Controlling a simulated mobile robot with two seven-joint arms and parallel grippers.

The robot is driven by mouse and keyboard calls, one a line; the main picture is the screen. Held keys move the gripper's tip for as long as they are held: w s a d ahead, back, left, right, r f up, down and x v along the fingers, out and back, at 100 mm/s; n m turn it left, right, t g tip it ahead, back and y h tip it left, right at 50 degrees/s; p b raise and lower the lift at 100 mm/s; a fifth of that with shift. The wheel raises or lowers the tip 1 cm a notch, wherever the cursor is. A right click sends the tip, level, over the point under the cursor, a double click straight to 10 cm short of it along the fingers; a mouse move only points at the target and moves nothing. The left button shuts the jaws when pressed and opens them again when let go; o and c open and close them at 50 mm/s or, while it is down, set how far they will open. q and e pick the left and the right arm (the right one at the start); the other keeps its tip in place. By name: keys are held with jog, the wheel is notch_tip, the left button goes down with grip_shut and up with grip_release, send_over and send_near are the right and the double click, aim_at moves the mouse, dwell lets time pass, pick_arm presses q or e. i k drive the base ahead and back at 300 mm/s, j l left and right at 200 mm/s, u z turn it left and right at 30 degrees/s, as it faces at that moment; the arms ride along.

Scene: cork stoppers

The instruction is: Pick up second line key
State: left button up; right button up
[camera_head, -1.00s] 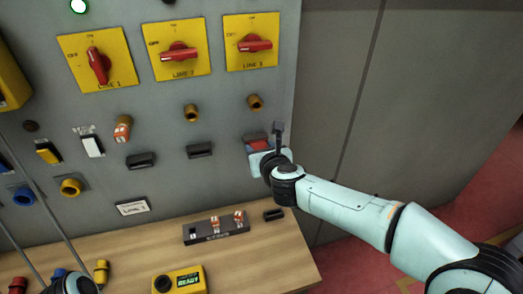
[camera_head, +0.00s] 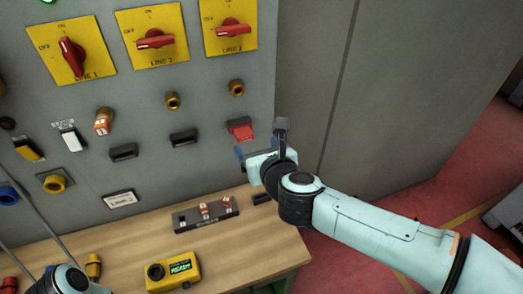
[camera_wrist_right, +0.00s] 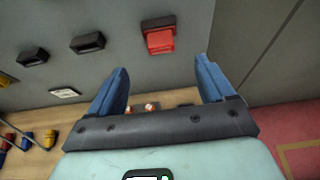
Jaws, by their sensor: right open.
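A black key rack (camera_head: 193,224) lies on the wooden table. Two keys with red-and-white tags stand in it, the middle one (camera_head: 204,208) and the right one (camera_head: 227,203); the left slot looks empty. I take the middle one for the second line key. Another tagged key (camera_head: 103,122) sits in a lock on the panel. My right gripper (camera_head: 243,155) is open and empty, above and right of the rack, near the panel. In the right wrist view the tags (camera_wrist_right: 150,107) show small between its blue fingers, partly hidden by the gripper body. Only part of my left arm shows.
The grey panel carries the yellow LINE 2 switch plate (camera_head: 152,36), brass locks, black sockets and a red part (camera_head: 241,130) by my right gripper. A yellow READY box (camera_head: 173,270) and a small black block (camera_head: 262,198) are on the table. The table's right front is clear.

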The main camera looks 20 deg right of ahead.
aim_at(204, 211)
jog(key=k+j, duration=0.25)
jog(key=k, duration=0.2)
jog(key=k+j, duration=0.25)
jog(key=k, duration=0.25)
